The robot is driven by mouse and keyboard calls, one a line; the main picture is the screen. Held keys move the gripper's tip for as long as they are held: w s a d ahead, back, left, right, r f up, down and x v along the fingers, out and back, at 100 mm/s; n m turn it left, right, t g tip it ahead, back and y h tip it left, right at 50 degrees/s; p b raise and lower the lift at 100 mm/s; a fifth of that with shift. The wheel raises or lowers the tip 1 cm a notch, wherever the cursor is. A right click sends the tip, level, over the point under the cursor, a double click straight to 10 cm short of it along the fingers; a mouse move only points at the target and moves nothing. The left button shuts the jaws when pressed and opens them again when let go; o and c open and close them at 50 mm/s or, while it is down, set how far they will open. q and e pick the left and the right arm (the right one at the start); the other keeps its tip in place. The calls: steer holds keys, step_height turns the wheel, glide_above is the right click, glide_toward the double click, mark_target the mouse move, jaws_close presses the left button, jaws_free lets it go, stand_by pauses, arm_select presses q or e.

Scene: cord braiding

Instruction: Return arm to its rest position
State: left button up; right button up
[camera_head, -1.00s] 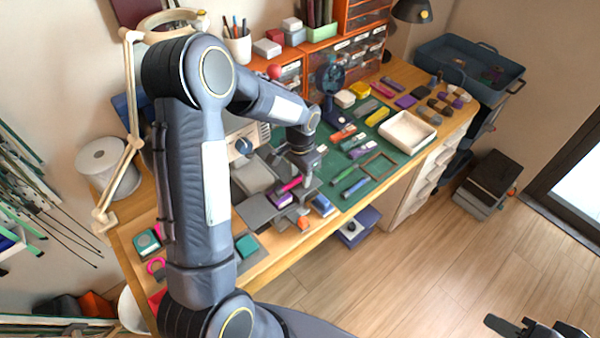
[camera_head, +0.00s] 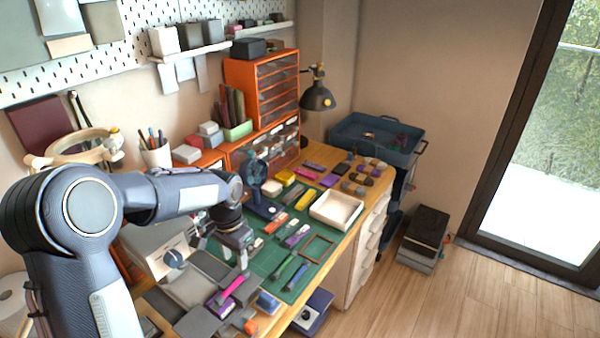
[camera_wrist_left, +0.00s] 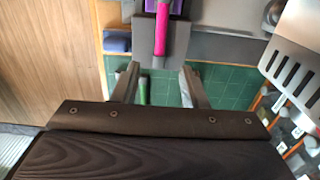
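My left arm (camera_head: 85,245) comes in from the left over the workbench, and its gripper (camera_head: 243,262) points down just beyond a magenta-handled tool (camera_head: 232,287). In the left wrist view my left gripper (camera_wrist_left: 159,70) has its two fingers apart. Under the handle is a purple block on a grey plate (camera_wrist_left: 225,46). My right arm and gripper are not in view.
A green cutting mat (camera_head: 293,295) with tools, a white tray (camera_head: 336,209) and a wooden frame (camera_head: 318,247) lie right of the gripper. Orange drawers (camera_head: 262,95) and a black lamp (camera_head: 317,97) stand behind. A blue bin (camera_head: 375,140) is farther right. Floor at the right front is clear.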

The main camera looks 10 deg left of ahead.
arm_select(q)
steer(key=shift+s+r, duration=0.2)
steer(key=shift+r, duration=0.1)
steer(key=s+d+r+n+t+h, duration=0.1)
steer(key=s+r+n+t+h, duration=0.15)
steer(key=s+r, duration=0.65)
steer(key=s+d+n+t+h, duration=0.1)
steer(key=s+d+n+t, duration=0.2)
steer(key=s, duration=1.2)
steer(key=shift+d+f+n, duration=0.2)
steer(key=shift+d+n, duration=0.25)
steer(key=shift+d, duration=0.75)
